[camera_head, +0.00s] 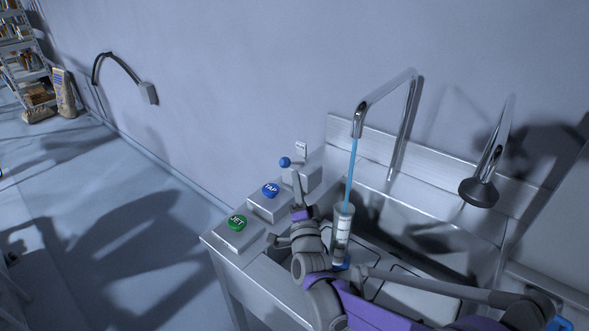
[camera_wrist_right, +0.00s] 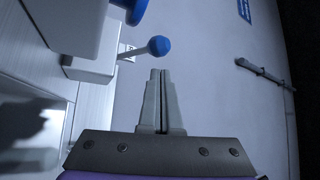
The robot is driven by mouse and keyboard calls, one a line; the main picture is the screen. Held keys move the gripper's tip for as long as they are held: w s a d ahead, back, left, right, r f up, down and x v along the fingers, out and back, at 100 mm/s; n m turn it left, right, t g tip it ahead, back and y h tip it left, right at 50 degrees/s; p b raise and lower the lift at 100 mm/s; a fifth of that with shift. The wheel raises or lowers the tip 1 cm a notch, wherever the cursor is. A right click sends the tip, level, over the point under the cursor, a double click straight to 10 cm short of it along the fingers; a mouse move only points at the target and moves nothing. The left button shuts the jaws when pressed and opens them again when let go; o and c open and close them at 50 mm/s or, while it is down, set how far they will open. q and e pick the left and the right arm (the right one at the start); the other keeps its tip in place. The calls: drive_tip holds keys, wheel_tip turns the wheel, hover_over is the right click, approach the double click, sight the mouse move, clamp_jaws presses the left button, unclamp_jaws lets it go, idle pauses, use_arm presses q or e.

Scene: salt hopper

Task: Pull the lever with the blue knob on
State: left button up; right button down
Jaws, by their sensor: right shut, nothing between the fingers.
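The lever's blue knob (camera_head: 285,162) stands on a thin stem at the grey lever box (camera_head: 306,178), at the back left of the steel sink unit. The knob (camera_wrist_right: 159,46) and its stem (camera_wrist_right: 134,51) also show in the wrist view, the stem sticking out from the box (camera_wrist_right: 92,58). My right gripper (camera_head: 297,179) is shut and empty, just in front of the lever box. In the wrist view its closed fingertips (camera_wrist_right: 161,72) point toward the knob with a small gap between. My left gripper is not in view.
A blue TAP button (camera_head: 271,190) and a green JET button (camera_head: 238,222) sit on boxes beside the lever. A blue stream runs from the tap (camera_head: 358,122) to a clear cylinder (camera_head: 343,225) in the sink. A shower-like head (camera_head: 478,192) hangs at right.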

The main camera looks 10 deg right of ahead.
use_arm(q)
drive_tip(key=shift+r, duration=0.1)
use_arm(e)
drive_tip(key=s+a, duration=0.1)
drive_tip(key=s, duration=1)
drive_tip(key=shift+s, duration=0.4)
